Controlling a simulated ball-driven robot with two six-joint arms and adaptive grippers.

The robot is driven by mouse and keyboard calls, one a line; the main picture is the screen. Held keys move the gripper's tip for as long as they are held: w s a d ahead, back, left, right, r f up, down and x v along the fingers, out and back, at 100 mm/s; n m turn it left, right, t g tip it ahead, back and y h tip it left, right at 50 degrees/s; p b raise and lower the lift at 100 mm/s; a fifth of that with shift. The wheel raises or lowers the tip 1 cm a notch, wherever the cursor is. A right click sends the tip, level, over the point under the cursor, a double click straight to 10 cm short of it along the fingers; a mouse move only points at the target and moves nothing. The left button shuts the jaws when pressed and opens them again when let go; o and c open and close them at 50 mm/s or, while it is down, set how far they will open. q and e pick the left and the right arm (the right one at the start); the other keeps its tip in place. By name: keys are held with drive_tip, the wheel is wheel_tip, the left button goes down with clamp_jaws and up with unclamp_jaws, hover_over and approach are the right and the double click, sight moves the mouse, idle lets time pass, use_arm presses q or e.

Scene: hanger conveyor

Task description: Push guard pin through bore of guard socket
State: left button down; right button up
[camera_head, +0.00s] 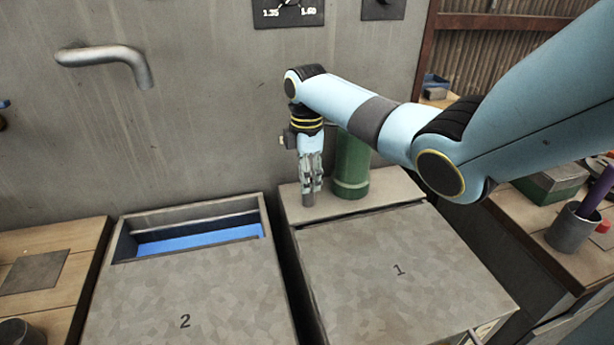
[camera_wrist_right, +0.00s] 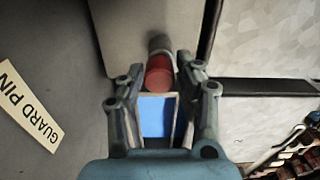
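My right gripper (camera_head: 311,184) points down over the back ledge of cabinet 1, beside a green cylinder. A short grey cylinder (camera_head: 308,199) shows just below its fingertips. In the right wrist view a red-ended cylinder with a grey far part, probably the guard pin (camera_wrist_right: 159,76), lies between the fingertips. The fingers (camera_wrist_right: 158,80) stand apart on both sides of it, with narrow gaps visible; contact is not clear. A "GUARD PIN" label (camera_wrist_right: 30,105) is to the left. I cannot make out the guard socket. My left gripper is not in view.
Cabinet 1 (camera_head: 400,290) has a clear top. Cabinet 2 (camera_head: 190,290) has a recess with a blue inside. A bent pipe (camera_head: 105,56) juts from the wall. A grey cup (camera_head: 572,228) stands at the right.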

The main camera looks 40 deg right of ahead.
drive_tip(key=o, duration=0.3)
drive_tip(key=shift+s+a+f, duration=0.2)
drive_tip(key=shift+s+f, duration=0.05)
drive_tip(key=shift+f, duration=0.1)
wheel_tip(320, 180, up, 13)
drive_tip(key=shift+w+d+f, duration=0.15)
drive_tip(key=shift+w, duration=0.1)
idle(0.5)
